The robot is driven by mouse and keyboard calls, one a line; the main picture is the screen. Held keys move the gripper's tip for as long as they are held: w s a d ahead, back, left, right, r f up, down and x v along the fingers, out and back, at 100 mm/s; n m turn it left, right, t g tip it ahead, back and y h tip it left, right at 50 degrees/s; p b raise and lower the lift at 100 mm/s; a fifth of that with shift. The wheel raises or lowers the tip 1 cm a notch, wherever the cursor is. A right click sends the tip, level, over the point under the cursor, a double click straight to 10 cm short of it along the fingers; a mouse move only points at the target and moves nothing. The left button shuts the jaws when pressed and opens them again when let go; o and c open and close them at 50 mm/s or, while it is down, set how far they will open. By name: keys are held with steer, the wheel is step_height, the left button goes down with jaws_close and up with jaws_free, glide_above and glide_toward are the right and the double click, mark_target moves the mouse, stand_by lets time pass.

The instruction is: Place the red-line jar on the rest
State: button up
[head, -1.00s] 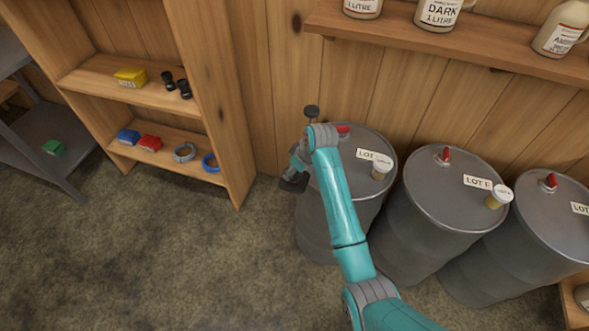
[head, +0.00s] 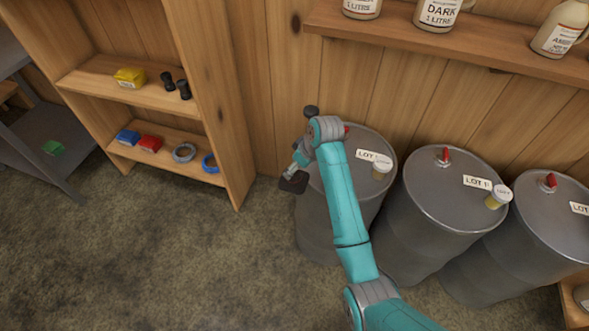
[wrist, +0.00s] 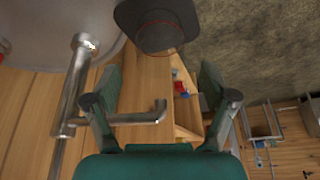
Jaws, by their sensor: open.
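A dark round body with a thin red ring and a wide flange, likely the red-line jar (wrist: 162,32), is beyond the fingertips at the top. It is apart from them and partly cut off by the frame. A grey metal pipe with a side arm (wrist: 135,119), possibly part of the rest, crosses left of and between the fingers. In the head view a dark flat piece (head: 293,182) shows below my wrist, left of the first drum. My arm hides the fingers there.
Grey drums (head: 455,190) with red caps and small sample cups stand to the right. A wooden shelf unit (head: 240,185) stands left, holding coloured boxes and rings. A wall shelf (head: 450,38) with jugs runs above. The floor at front left is clear.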

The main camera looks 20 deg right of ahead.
steer(key=v, duration=0.8)
steer(key=shift+r, duration=0.25)
steer(key=s+a+f+m+t+h, duration=0.1)
steer(key=s+f+m+t, duration=0.15)
steer(key=s+f, duration=0.75)
steer(key=s+a+f+m+t+h, duration=0.1)
steer(key=s+f+m+t, duration=0.15)
steer(key=s+f, duration=0.8)
steer(key=s+r+t, duration=0.2)
steer(key=s+r, duration=0.3)
steer(key=s, duration=0.5)
steer(key=s+r+t, duration=0.1)
steer(key=s+r, duration=0.4)
steer(key=s, duration=0.4)
steer(key=s+r+m+t, duration=0.1)
steer(key=s+r+t, duration=0.1)
steer(key=s+r, duration=0.8)
step_height(320, 180, up, 3)
steer(key=shift+s+a+f+t, duration=0.1)
steer(key=shift+s+a+t, duration=0.1)
steer(key=shift+t, duration=0.2)
